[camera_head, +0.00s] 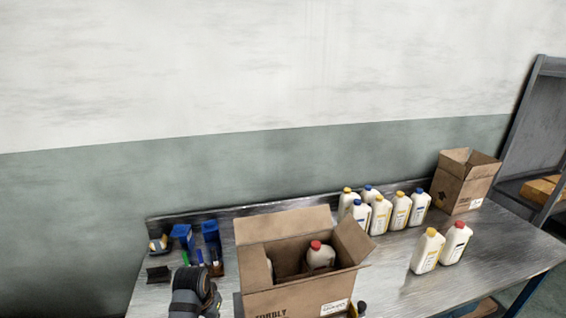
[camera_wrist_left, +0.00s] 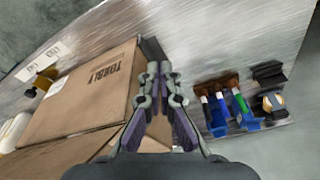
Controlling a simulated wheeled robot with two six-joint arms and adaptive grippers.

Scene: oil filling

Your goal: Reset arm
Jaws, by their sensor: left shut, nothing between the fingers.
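My left gripper shows in the left wrist view (camera_wrist_left: 160,72) with its two fingers together at the tips and nothing between them. It is above the table, beside the open cardboard box (camera_wrist_left: 95,95) marked TORBLY. In the head view a dark part of my left arm shows at the bottom, left of the same box (camera_head: 290,299), and its fingertips cannot be made out. Inside the box stands a white bottle with a red cap (camera_head: 320,257). My right gripper is in neither view.
On the metal table (camera_head: 390,270) stand several capped white bottles (camera_head: 380,215), two more bottles (camera_head: 427,252) nearer the front, and a second box (camera_head: 464,185). Blue holders (camera_head: 182,234) with markers stand at the left. A yellow and black object (camera_wrist_left: 45,80) lies near the box.

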